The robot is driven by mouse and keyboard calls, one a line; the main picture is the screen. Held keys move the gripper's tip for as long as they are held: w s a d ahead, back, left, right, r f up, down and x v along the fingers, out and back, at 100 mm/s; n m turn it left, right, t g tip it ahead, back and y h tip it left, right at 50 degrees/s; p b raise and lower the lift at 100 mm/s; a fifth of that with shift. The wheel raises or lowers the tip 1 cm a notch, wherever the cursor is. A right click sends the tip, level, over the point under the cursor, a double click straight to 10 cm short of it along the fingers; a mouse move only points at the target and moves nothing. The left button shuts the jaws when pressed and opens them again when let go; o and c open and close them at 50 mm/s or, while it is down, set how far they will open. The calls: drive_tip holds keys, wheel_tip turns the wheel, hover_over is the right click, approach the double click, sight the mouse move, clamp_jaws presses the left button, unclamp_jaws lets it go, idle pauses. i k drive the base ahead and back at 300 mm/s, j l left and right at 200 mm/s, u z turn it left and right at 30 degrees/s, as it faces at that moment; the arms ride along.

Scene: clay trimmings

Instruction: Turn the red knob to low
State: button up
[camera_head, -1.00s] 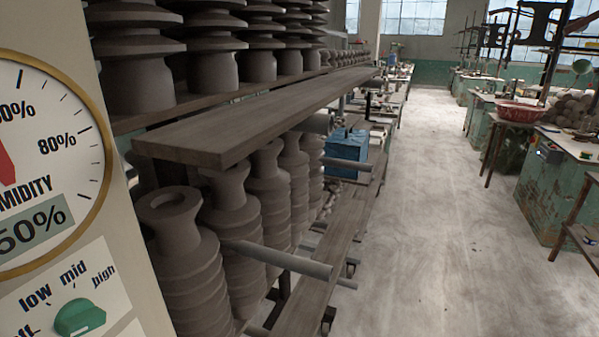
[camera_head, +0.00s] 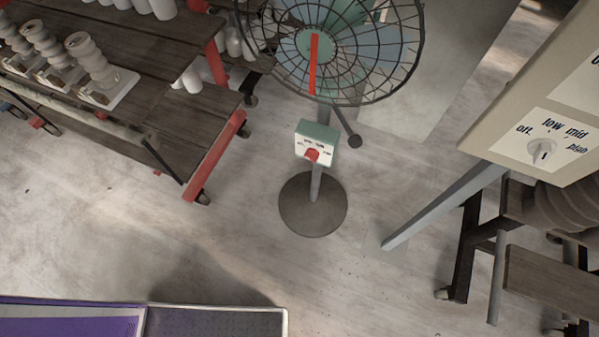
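The red knob (camera_head: 311,155) is on the front of a small green and white control box (camera_head: 316,143). The box is on the stand of a floor fan, below the fan's wire cage. Small dark marks stand above the knob, too small to read, so I cannot tell which setting it points to. My gripper is not in view, and nothing covers the knob.
The fan cage (camera_head: 345,45) overhangs above, and its round base (camera_head: 313,204) stands on the floor. A wooden cart (camera_head: 165,120) is at left. Floor in front is clear.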

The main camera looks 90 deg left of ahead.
sight(312, 155)
drive_tip(key=k+u, duration=0.1)
drive_tip(key=u, duration=0.3)
drive_tip(key=k+u, duration=0.15)
drive_tip(key=u, duration=0.2)
drive_tip(key=k+u, duration=0.15)
drive_tip(key=u, duration=0.85)
